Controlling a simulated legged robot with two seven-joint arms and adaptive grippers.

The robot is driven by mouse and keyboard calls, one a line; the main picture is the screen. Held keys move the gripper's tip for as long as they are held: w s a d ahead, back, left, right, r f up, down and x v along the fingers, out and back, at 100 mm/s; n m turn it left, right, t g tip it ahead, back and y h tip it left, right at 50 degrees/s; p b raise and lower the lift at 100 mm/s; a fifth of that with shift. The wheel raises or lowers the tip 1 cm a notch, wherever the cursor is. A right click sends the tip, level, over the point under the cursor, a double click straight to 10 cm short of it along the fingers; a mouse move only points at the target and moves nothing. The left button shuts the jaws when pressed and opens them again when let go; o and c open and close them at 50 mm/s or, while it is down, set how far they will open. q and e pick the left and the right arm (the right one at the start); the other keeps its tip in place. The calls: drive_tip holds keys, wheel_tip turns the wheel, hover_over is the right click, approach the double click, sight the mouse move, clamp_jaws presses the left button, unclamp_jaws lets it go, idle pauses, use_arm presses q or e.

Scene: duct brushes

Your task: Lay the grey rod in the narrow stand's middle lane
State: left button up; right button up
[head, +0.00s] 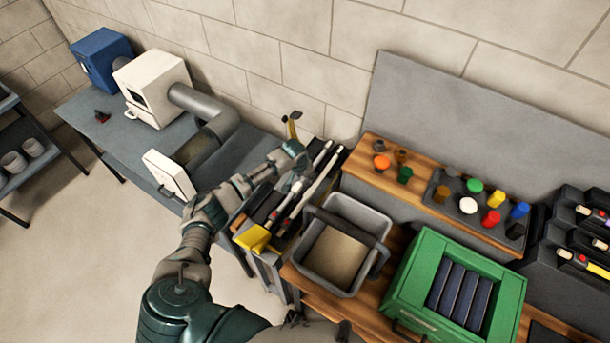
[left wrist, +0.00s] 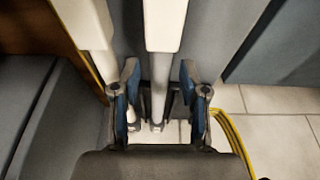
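The narrow stand (head: 262,210) is a dark rack left of the grey bin, with long brushes lying slanted along it. Pale rods (head: 318,182) lie side by side there, and a yellow brush head (head: 256,239) is at the near end. My left gripper (head: 293,155) is over the far left part of the stand. In the left wrist view, its two blue-padded fingers (left wrist: 159,75) are apart. A grey rod (left wrist: 158,92) with a thick pale section runs between them, with gaps on both sides. I cannot tell which lane it is in. My right gripper is not in view.
A grey bin (head: 378,224) with a dark handle stands right of the stand. A green crate (head: 410,265) is farther right. Behind are a wooden shelf (head: 373,178) and a tray of coloured caps (head: 462,218). A white duct box (head: 150,82) stands on the left table.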

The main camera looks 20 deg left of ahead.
use_arm(q)
drive_tip(key=v, duration=1.1)
drive_tip(key=shift+a+r, duration=0.15)
drive_tip(key=shift+r, duration=0.25)
drive_tip(key=shift+s, duration=0.1)
